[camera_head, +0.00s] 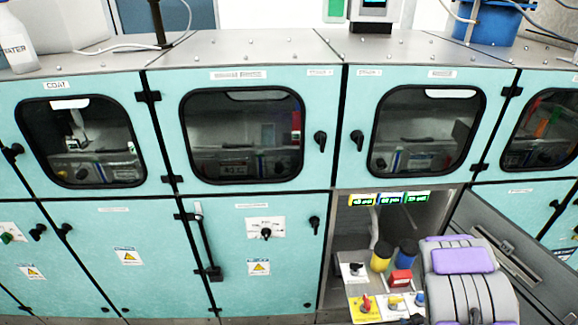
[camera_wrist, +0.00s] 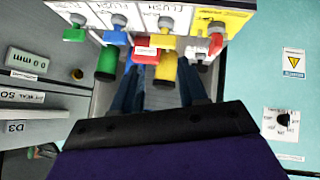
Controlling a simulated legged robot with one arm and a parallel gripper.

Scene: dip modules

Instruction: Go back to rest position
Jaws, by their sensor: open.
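My gripper (camera_wrist: 160,88) shows in the wrist view, with two dark fingers set apart and nothing seen held between them. Beyond the fingers is a white panel (camera_wrist: 165,15) with green, blue, red, yellow and white knobs or handles. In the head view, my purple and grey arm (camera_head: 462,262) is folded at the lower right, in front of an open bay. My fingertips cannot be made out there.
Teal cabinet doors (camera_head: 90,255) with dark windows and black handles fill the head view. The bay holds a yellow cylinder (camera_head: 381,257), a blue cylinder (camera_head: 406,254), a red block (camera_head: 400,279) and lit displays (camera_head: 390,199). A grey panel (camera_head: 515,250) slants at right.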

